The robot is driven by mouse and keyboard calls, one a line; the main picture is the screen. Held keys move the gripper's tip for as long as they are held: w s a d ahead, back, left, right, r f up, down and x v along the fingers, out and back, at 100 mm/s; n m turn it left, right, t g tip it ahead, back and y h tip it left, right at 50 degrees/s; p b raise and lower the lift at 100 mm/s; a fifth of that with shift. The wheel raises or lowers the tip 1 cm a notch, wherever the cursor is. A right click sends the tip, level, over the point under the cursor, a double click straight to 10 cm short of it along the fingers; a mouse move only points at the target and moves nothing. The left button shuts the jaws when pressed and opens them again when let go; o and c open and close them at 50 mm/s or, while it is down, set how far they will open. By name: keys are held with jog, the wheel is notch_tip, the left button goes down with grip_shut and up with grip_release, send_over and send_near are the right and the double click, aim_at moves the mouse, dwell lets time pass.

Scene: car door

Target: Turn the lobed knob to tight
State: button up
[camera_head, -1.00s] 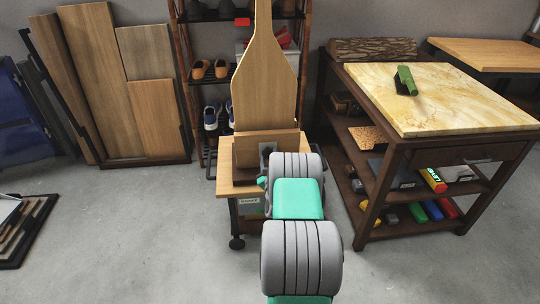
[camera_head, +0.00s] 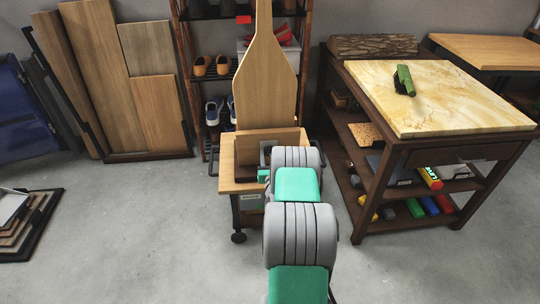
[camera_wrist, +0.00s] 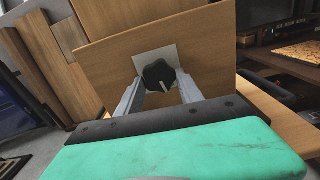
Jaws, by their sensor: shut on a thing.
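The lobed knob (camera_wrist: 157,73) is black, with a short pale mark low on its face. It sits on a light square plate (camera_wrist: 144,59) fixed to an upright wooden board (camera_wrist: 215,38) in the wrist view. My gripper (camera_wrist: 161,85) has one finger on each side of the knob and is shut on it. In the head view the board (camera_head: 285,138) stands on a small wooden stand (camera_head: 229,176). My forearm hides the knob and most of the gripper there. No tightness marking is readable.
A workbench with a marble-like top (camera_head: 440,95) stands at the right, a green object (camera_head: 404,80) on it. A shoe rack (camera_head: 185,85) is behind the stand. Wood panels (camera_head: 103,80) lean at the left. The floor left of the stand is clear.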

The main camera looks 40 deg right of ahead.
dwell(0.4)
jog(key=o, duration=1.4)
jog(key=v, duration=0.7)
jog(key=shift+s+a+b, duration=0.2)
jog(key=shift+s+b, duration=0.1)
jog(key=shift+s, duration=0.05)
